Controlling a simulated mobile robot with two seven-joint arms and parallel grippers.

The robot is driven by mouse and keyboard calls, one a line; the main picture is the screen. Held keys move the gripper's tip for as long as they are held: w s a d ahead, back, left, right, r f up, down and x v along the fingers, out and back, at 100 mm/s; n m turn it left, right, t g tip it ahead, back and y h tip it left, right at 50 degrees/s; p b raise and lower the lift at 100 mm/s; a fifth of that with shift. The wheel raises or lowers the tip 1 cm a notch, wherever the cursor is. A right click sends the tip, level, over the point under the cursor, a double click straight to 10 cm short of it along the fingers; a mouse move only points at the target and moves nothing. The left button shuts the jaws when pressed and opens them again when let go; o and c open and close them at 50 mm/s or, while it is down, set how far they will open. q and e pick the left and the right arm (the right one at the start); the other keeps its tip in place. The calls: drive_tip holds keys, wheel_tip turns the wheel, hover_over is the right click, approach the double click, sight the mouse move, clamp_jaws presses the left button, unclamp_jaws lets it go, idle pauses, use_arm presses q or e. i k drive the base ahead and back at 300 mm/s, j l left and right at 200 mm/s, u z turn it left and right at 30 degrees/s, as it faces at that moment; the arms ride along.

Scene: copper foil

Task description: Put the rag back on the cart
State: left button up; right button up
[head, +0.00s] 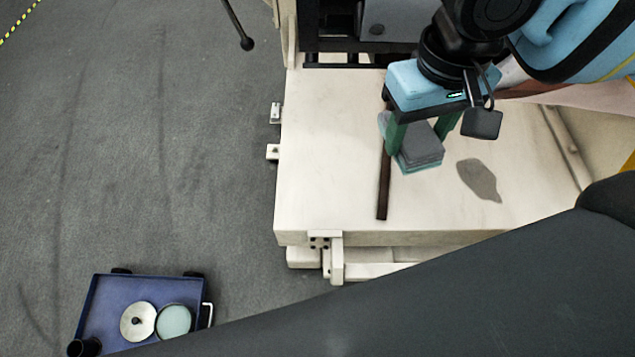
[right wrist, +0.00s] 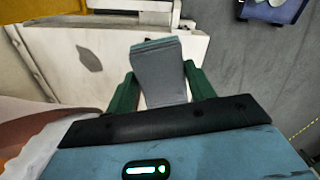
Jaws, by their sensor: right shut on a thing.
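The rag (head: 421,147) is a grey folded cloth with a teal edge, above the pale work table. My right gripper (head: 423,137) is shut on it, with green fingers on either side. In the right wrist view the rag (right wrist: 158,78) sticks out between the fingers (right wrist: 162,92). The blue cart (head: 108,306) stands on the floor at the lower left of the head view, well apart from the rag. A corner of the cart (right wrist: 285,12) shows at the top right of the wrist view. My left gripper is not in view.
A dark bar (head: 384,190) and a flat grey patch (head: 480,180) show on the table (head: 325,170). Grey floor between table and cart is clear.

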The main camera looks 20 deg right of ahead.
sight(108, 299)
drive_tip(key=k+j, duration=0.35)
drive_tip(key=k, duration=0.15)
drive_tip(key=k+j, duration=0.3)
drive_tip(key=k, duration=0.2)
